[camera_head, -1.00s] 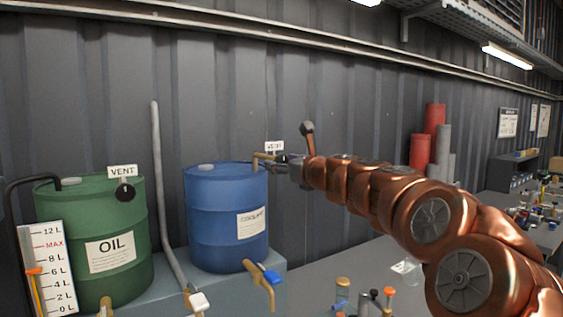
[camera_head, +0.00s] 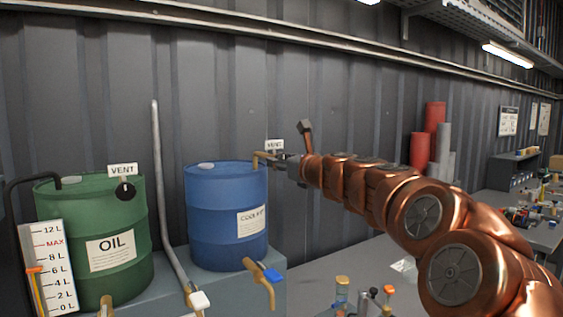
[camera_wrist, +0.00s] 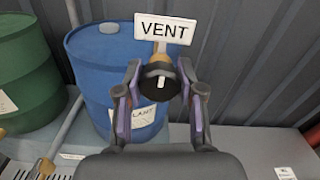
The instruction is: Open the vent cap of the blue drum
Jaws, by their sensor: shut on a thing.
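The blue drum (camera_head: 226,215) labelled coolant stands on a grey ledge left of my arm. A brass vent pipe (camera_head: 258,157) comes off its top right, under a small VENT sign (camera_head: 275,145). In the wrist view the black round vent cap (camera_wrist: 159,82) with a white mark sits at the pipe's end, below the VENT sign (camera_wrist: 162,28). My gripper (camera_wrist: 160,92) has its two fingers on either side of the cap and is shut on it. In the head view my gripper (camera_head: 285,163) reaches the pipe from the right, and the cap is hidden there.
A green oil drum (camera_head: 98,240) with its own black vent cap (camera_head: 125,190) stands to the left. A grey pipe (camera_head: 163,200) rises between the drums. A tap with a blue handle (camera_head: 272,275) is below the blue drum. The corrugated wall is close behind.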

